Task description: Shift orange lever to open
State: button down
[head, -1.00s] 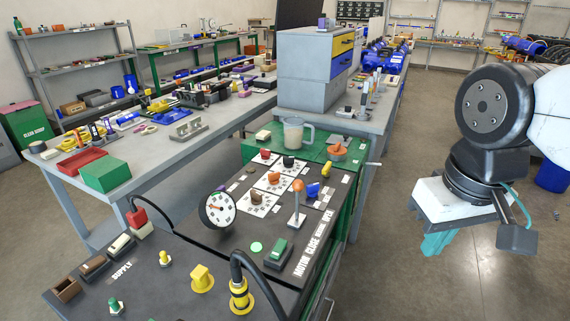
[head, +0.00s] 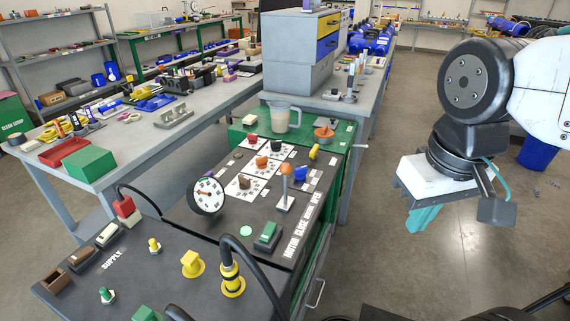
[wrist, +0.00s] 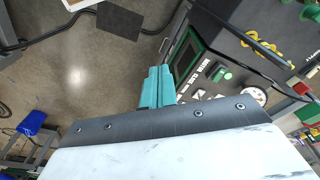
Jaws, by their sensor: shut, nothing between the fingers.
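The orange lever (head: 286,170) stands on the dark top of the cart, an orange ball on a pale upright rod above a light base plate. White lettering with "MOTOR CLOSE" and "OPEN" runs along the panel edge beside it. My gripper (head: 422,218) has teal fingers pointing down, well to the right of the cart and apart from the lever, over the floor. In the wrist view my gripper (wrist: 157,87) has its two teal fingers together, with nothing between them. The cart top shows at the right there, but I cannot make out the lever.
Near the lever are a green rocker switch (head: 268,235), a round gauge (head: 206,195), an orange knob (head: 262,161) and a yellow plug with a black cable (head: 232,280). Open floor (head: 385,255) lies between cart and gripper.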

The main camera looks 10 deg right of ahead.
jog(key=c, duration=1.3)
grip_release()
jog(key=shift+a+f, duration=0.1)
jog(key=shift+f, duration=0.05)
jog(key=shift+o, duration=1.2)
jog(key=w+a+f+g, duration=0.1)
jog(key=w+a+f, duration=0.1)
jog(key=w, duration=0.6)
jog(key=w+a+f+g, duration=0.2)
jog(key=w, duration=0.6)
jog(key=shift+w+a+n, duration=0.2)
jog(key=shift+a+n, duration=0.05)
jog(key=shift+n, duration=0.05)
jog(key=m+t, duration=0.2)
send_over(286, 175)
jog(key=f, duration=0.6)
jog(key=shift+w, duration=0.4)
jog(key=shift+s+f, duration=0.1)
jog(key=shift+f, duration=0.2)
notch_tip(286, 175, down, 7)
jog(key=shift+f, duration=0.15)
